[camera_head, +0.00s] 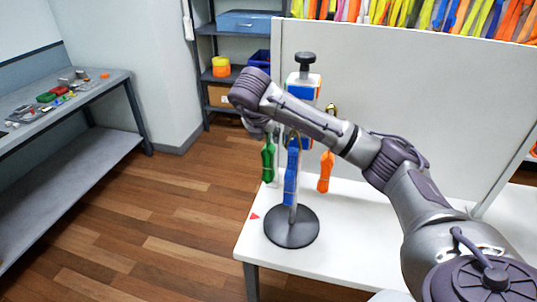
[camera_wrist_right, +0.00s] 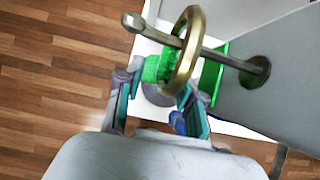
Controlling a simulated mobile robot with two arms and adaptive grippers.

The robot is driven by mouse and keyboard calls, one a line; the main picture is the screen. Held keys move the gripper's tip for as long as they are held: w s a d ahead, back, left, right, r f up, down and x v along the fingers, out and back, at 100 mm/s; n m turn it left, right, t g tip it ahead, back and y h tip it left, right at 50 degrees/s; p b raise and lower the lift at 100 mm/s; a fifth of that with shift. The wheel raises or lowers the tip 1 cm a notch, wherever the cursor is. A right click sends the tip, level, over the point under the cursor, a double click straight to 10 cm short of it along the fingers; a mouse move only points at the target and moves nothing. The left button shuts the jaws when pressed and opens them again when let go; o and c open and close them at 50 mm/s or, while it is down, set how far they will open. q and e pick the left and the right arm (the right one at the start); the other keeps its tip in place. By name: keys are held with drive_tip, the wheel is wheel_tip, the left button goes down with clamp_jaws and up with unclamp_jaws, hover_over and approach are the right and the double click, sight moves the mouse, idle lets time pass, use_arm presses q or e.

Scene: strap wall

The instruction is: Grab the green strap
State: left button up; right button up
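The green strap (camera_head: 268,160) hangs on the left side of a small stand (camera_head: 291,228) with a round black base. In the right wrist view the green strap (camera_wrist_right: 152,68) hangs from a brass ring (camera_wrist_right: 186,48) on a metal peg (camera_wrist_right: 215,52). My right gripper (camera_wrist_right: 155,92) is open, one finger on each side of the strap's line; I cannot tell whether either touches it. In the head view my right gripper (camera_head: 266,130) is partly hidden by its wrist, just above the green strap. My left gripper is not in view.
A blue strap (camera_head: 291,175) and an orange strap (camera_head: 326,172) hang on the same stand. The stand is on a white table (camera_head: 345,235) before a grey panel (camera_head: 400,100). A bench (camera_head: 75,105) with small items is at left. Open floor lies between.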

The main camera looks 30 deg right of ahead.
sight(269, 147)
drive_tip(key=shift+x, duration=1.3)
drive_tip(key=shift+r, duration=0.1)
clamp_jaws()
